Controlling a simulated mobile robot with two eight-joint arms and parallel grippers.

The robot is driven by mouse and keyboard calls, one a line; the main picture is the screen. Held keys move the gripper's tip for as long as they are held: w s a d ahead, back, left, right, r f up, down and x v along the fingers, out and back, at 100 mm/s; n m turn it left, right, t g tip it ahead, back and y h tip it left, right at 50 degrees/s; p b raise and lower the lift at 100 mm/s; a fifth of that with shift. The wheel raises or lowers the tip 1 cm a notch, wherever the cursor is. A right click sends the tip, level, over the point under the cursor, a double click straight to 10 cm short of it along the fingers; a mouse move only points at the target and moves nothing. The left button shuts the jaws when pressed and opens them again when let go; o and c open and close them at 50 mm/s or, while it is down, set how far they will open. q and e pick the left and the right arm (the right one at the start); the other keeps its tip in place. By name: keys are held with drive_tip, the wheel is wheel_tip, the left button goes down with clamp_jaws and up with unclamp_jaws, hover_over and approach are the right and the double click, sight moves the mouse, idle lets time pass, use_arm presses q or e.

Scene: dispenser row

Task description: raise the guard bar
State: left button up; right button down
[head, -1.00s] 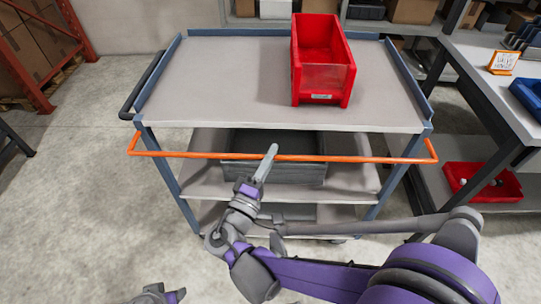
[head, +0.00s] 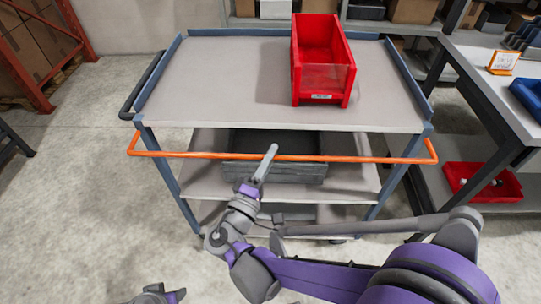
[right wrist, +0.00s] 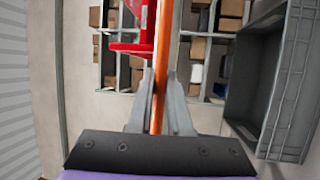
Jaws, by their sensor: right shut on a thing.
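The orange guard bar (head: 350,158) runs across the front of the cart, a little below the front edge of the top shelf in the head view. Its bent ends meet the cart's sides near the front posts. My right gripper (head: 268,160) is at the middle of the bar. In the right wrist view the bar (right wrist: 166,55) passes between the two grey fingers, and the right gripper (right wrist: 160,95) is shut on it.
A red bin (head: 322,60) stands on the cart's top shelf (head: 225,80). A dark grey crate (head: 240,170) sits on the shelf behind the bar. A workbench (head: 490,85) stands at the right, with a red tray (head: 483,183) below. Floor at the left is clear.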

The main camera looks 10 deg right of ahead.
use_arm(q)
drive_tip(key=shift+r, duration=0.15)
use_arm(e)
drive_tip(key=shift+r, duration=0.1)
drive_tip(key=shift+r+p, duration=0.2)
drive_tip(key=shift+p, duration=0.35)
use_arm(q)
wheel_tip(320, 180, up, 20)
drive_tip(key=w+p, duration=0.1)
drive_tip(key=p, duration=1.5)
drive_tip(key=shift+f+t, duration=0.25)
drive_tip(key=shift+t, duration=0.15)
use_arm(e)
drive_tip(key=w+r+n+g+y, duration=0.1)
drive_tip(key=w+r+g+y, duration=0.1)
drive_tip(key=g, duration=0.2)
drive_tip(key=w+d+r+n+g+y, duration=0.1)
drive_tip(key=w+r+n+g+y, duration=0.1)
drive_tip(key=g, duration=0.3)
drive_tip(key=w+d+r+n+g+y, duration=0.1)
drive_tip(key=w+r+g+y, duration=0.1)
drive_tip(key=g+y, duration=0.1)
drive_tip(key=shift+w+r+n+g, duration=0.3)
drive_tip(key=shift+w+r+g, duration=0.1)
drive_tip(key=shift+g, duration=0.4)
use_arm(q)
drive_tip(key=shift+p, duration=0.3)
use_arm(e)
drive_tip(key=shift+w, duration=0.2)
